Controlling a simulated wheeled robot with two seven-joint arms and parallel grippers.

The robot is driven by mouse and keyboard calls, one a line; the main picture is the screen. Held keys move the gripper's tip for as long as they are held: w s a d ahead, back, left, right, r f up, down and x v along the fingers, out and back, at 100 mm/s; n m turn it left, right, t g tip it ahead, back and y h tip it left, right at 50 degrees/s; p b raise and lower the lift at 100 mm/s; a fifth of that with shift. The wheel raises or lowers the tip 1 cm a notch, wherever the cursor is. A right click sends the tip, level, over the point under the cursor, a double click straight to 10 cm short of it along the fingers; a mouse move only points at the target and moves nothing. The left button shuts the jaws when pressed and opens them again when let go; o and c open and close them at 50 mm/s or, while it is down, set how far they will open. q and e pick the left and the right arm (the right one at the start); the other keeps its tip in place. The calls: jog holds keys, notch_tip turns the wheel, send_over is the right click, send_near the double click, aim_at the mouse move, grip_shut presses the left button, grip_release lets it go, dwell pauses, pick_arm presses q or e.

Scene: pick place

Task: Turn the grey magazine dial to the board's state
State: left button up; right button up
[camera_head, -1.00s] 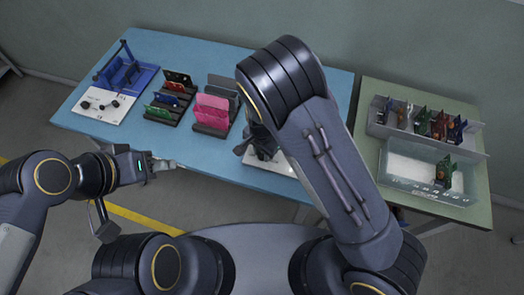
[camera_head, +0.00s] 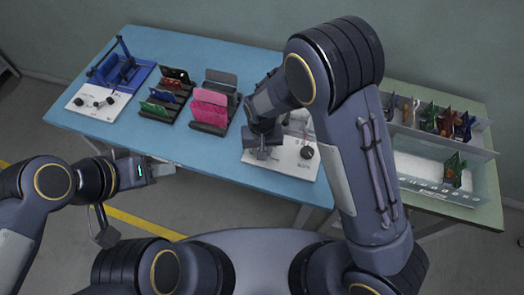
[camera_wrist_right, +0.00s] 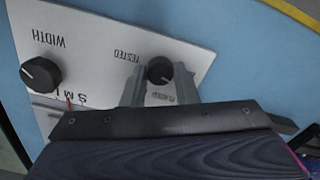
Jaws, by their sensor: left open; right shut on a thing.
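A white panel (camera_head: 285,172) lies at the front right of the blue table. In the right wrist view it carries a dark dial (camera_wrist_right: 160,70) beside the word TESTED and a second label too small to read. My right gripper (camera_wrist_right: 160,90) is shut on this dial, one finger on each side. The dial's light mark seems to point toward the second label. A WIDTH knob (camera_wrist_right: 41,75) sits apart on the same panel, and shows in the head view (camera_head: 306,152). The grey magazine (camera_head: 221,78) stands behind the pink one (camera_head: 210,105). My left gripper (camera_head: 172,169) is open and empty off the table's front edge.
Another white panel with dark knobs (camera_head: 98,102) and a blue fixture (camera_head: 122,72) are at the left. A rack of small boards (camera_head: 163,100) stands beside them. A clear bin (camera_head: 440,190) holding a green board (camera_head: 455,168) and a grey sorter of several boards are on the right table.

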jog(key=shift+n+b, duration=0.6)
jog(key=shift+n, duration=0.9)
jog(key=o, duration=1)
notch_tip(320, 180, up, 8)
jog(key=shift+f, duration=0.1)
